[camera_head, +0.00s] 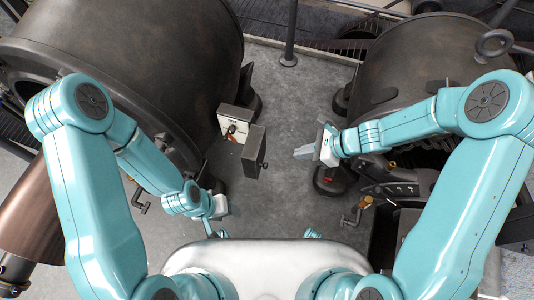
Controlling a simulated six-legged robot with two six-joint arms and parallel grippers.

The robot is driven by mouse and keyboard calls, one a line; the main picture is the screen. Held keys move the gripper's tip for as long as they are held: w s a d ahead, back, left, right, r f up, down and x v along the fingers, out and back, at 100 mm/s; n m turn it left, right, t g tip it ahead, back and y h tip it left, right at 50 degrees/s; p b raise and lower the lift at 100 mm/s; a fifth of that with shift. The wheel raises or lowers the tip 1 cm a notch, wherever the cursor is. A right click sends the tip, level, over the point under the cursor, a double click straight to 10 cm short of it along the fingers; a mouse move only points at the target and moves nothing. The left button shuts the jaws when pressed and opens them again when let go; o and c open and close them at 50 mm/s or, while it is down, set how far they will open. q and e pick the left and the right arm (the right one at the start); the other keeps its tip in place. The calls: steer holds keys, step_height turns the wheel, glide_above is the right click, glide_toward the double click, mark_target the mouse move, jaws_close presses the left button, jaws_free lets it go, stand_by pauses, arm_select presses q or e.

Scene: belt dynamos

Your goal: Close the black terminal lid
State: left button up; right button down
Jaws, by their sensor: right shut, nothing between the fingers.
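The black terminal lid (253,152) stands open, swung out from the terminal box (243,118) near the middle of the view. The box's pale interior (228,131) is exposed, with a small red part (231,130) in it. My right gripper (302,153) is shut and empty. It points left toward the lid, with a visible gap between its tips and the lid. My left gripper (217,231) is low in the view, below and left of the lid and apart from it. Its fingers are small and partly hidden, so their opening is unclear.
A large dark dynamo (150,55) fills the left behind my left arm. Another dark machine (415,60) stands at the right. Grey floor (290,105) lies open between them. A post (290,40) rises at the back. A small yellow-tipped valve (367,200) is at the lower right.

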steer(key=f, duration=0.2)
steer(key=b, duration=0.4)
glide_toward(258, 157)
step_height(258, 157, down, 4)
steer(key=shift+w+a, duration=0.15)
steer(key=shift+a, duration=0.85)
steer(key=shift+w+a, duration=0.1)
steer(key=shift+a, duration=0.9)
arm_select(q)
step_height(258, 157, down, 6)
steer(key=shift+a+r, duration=0.1)
steer(key=shift+r, duration=0.15)
steer(key=shift+a+f+b, duration=0.1)
steer(key=shift+a+b, duration=0.05)
steer(key=shift+b, duration=0.15)
arm_select(e)
steer(key=shift+a+t, duration=0.15)
steer(key=shift+t, duration=0.15)
